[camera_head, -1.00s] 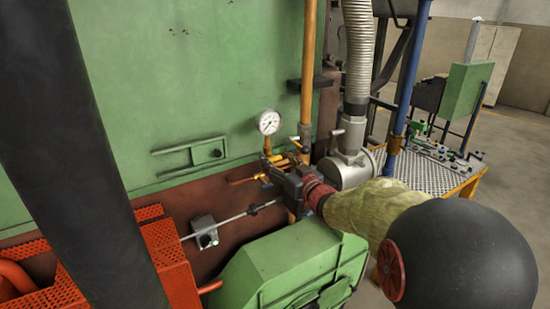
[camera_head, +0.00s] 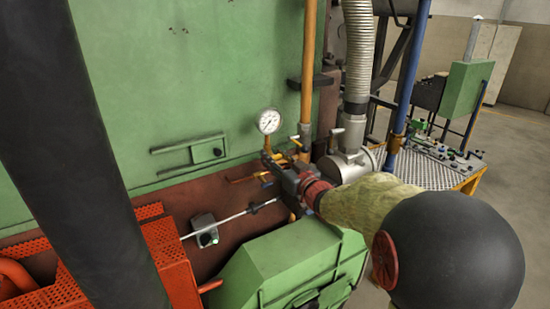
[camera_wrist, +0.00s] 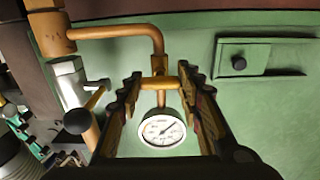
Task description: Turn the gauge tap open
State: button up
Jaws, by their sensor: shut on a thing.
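The white round gauge (camera_head: 269,121) stands on a brass pipe against the green furnace wall. In the wrist view the gauge (camera_wrist: 161,129) lies between my fingers, below a brass tap fitting (camera_wrist: 160,83) on a bent pipe. My gripper (camera_wrist: 161,80) has one finger on each side of this fitting, its tips close to the fitting's ends, and it is shut on it. In the head view my gripper (camera_head: 269,166) is just under the gauge and covers most of the tap. How far the tap is turned cannot be told.
A vertical yellow pipe (camera_head: 308,70) and a grey flexible hose (camera_head: 358,45) rise right of the gauge. A green housing (camera_head: 285,258) lies below my gripper, with a thin rod (camera_head: 232,216) to its left. Orange perforated guards (camera_head: 160,255) stand lower left.

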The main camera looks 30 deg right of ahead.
jog(key=c, duration=0.3)
jog(key=shift+f+b, duration=0.1)
jog(key=shift+b, duration=0.25)
jog(key=shift+f+n+b, duration=0.1)
jog(key=shift+n+b, duration=0.5)
jog(key=shift+b, duration=0.1)
jog(key=n+b, duration=0.2)
jog(key=b, duration=0.1)
jog(key=shift+f, duration=0.1)
jog(key=n+b, duration=0.5)
jog(key=shift+a, duration=0.1)
jog(key=n+b, duration=0.8)
jog(key=n, duration=0.1)
jog(key=shift+b, duration=0.4)
jog(key=shift+n, duration=0.5)
